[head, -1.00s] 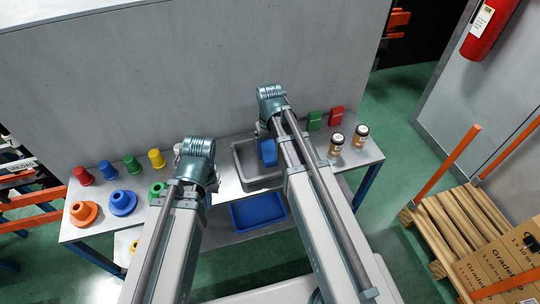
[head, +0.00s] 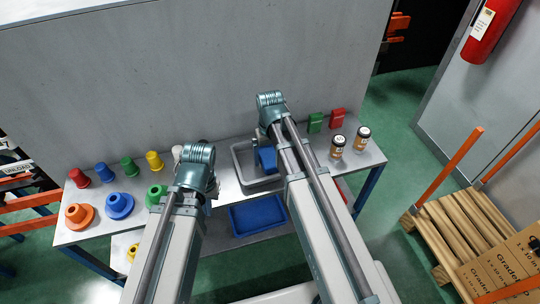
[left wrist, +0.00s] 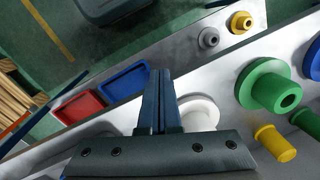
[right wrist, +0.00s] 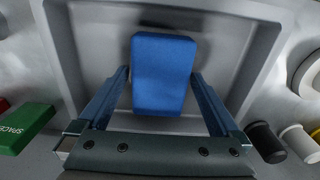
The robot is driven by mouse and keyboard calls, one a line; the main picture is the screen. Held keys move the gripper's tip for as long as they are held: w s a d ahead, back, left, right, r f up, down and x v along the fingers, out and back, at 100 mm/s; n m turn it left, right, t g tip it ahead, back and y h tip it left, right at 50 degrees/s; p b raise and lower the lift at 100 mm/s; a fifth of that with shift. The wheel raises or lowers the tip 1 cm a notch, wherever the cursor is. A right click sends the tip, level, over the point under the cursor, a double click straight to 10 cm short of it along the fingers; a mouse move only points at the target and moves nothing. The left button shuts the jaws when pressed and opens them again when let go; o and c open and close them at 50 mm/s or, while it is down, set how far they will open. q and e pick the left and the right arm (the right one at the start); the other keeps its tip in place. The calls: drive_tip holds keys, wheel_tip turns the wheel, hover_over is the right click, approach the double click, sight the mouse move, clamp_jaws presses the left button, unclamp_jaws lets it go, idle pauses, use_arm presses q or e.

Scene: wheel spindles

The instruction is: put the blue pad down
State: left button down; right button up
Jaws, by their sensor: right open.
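The blue pad (right wrist: 163,75) lies in the grey tray (right wrist: 245,20), seen in the right wrist view. In the head view the pad (head: 266,158) shows inside the tray (head: 240,160), partly hidden by my right arm. My right gripper (right wrist: 160,85) is open, with one finger on each side of the pad and a gap showing beside each. My left gripper (left wrist: 159,75) is shut with nothing between its fingers, above the table near a white round part (left wrist: 198,112). Its fingers are hidden in the head view.
Red, blue, green and yellow spindle parts stand on the table's left. A green block (head: 315,122), a red block (head: 337,118) and two jars (head: 338,146) stand right of the tray. A blue bin (head: 258,215) sits on the lower shelf.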

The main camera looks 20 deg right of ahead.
sight(270, 155)
wheel_tip(270, 155, up, 12)
drive_tip(key=p, duration=1.2)
drive_tip(key=s+a+n+h, duration=0.1)
drive_tip(key=s+a+n, duration=0.2)
drive_tip(key=s+a, duration=0.7)
drive_tip(key=s, duration=0.4)
drive_tip(key=shift+s+a+r, duration=0.15)
drive_tip(key=shift+a+r, duration=0.05)
drive_tip(key=shift+a, duration=0.05)
wheel_tip(270, 155, down, 2)
drive_tip(key=shift+f+b, duration=0.1)
drive_tip(key=shift+b, duration=0.9)
